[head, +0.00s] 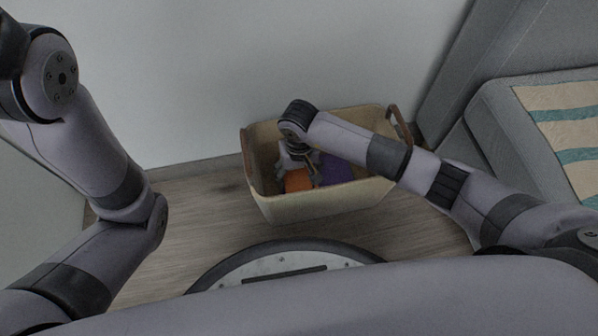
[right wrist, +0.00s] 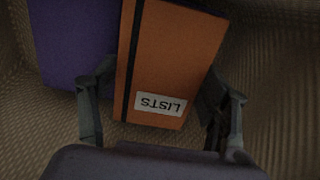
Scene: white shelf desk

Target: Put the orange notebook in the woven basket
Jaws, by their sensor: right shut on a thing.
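The orange notebook (head: 298,181) is inside the woven basket (head: 310,209) on the floor. My right gripper (head: 299,175) reaches down into the basket and is shut on the notebook. In the right wrist view the orange notebook (right wrist: 165,60) has a dark elastic band and a white label reading "LISTS", upside down. The fingers of my right gripper (right wrist: 160,108) are on either side of its near end. The woven wall of the basket (right wrist: 275,80) surrounds it. My left arm shows in the head view, but its gripper is out of frame.
A purple notebook or book (head: 336,169) lies in the basket beside the orange one, to its right in the head view. A grey sofa (head: 490,120) with a striped cushion or cloth stands at the right. A white wall is behind the basket. Wooden floor is clear left of it.

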